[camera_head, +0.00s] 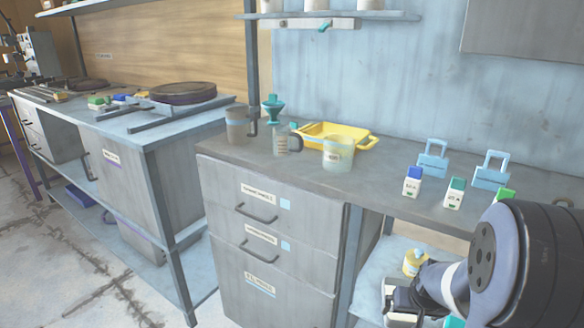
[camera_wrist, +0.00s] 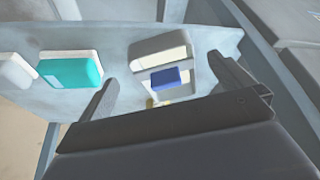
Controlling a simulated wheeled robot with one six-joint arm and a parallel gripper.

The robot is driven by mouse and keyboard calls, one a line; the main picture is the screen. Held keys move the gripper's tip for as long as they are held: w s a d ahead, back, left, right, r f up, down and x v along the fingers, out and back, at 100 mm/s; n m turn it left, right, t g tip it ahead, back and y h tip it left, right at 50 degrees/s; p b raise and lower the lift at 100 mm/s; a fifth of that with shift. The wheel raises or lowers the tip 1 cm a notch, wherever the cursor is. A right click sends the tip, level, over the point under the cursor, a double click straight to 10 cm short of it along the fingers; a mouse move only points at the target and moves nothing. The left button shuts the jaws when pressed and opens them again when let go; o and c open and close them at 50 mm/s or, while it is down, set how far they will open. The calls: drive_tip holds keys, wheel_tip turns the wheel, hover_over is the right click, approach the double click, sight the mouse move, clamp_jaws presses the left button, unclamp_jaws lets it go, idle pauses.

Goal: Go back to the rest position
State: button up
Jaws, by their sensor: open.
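My gripper (camera_wrist: 162,70) is open, its two dark fingers spread apart in the wrist view. Between and beyond the fingertips is a white and grey box-like object (camera_wrist: 147,45) with a blue block (camera_wrist: 165,78) at its near end. I cannot tell whether the fingers touch it; they do not close on it. In the head view my arm comes in from the lower right and reaches down to the low shelf (camera_head: 372,285) under the counter. The gripper's fingers are hard to make out there.
A teal and white box (camera_wrist: 72,68) lies on the shelf left of the gripper. A yellowish bottle (camera_head: 413,263) is close to my arm. The counter (camera_head: 385,205) above holds small white boxes, light-blue holders (camera_head: 433,157), jugs and a yellow tray (camera_head: 335,130).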

drive_tip(key=w, duration=0.3)
drive_tip(key=w+d+b, duration=0.1)
drive_tip(key=shift+w+f, duration=0.3)
drive_tip(key=b+x, duration=0.1)
drive_tip(key=x, duration=0.2)
drive_tip(key=shift+w+f+b, duration=0.2)
drive_tip(key=shift+f+b, duration=0.15)
drive_tip(key=shift+w+f, duration=0.25)
drive_tip(key=shift+f, duration=0.2)
drive_tip(key=shift+r, duration=0.1)
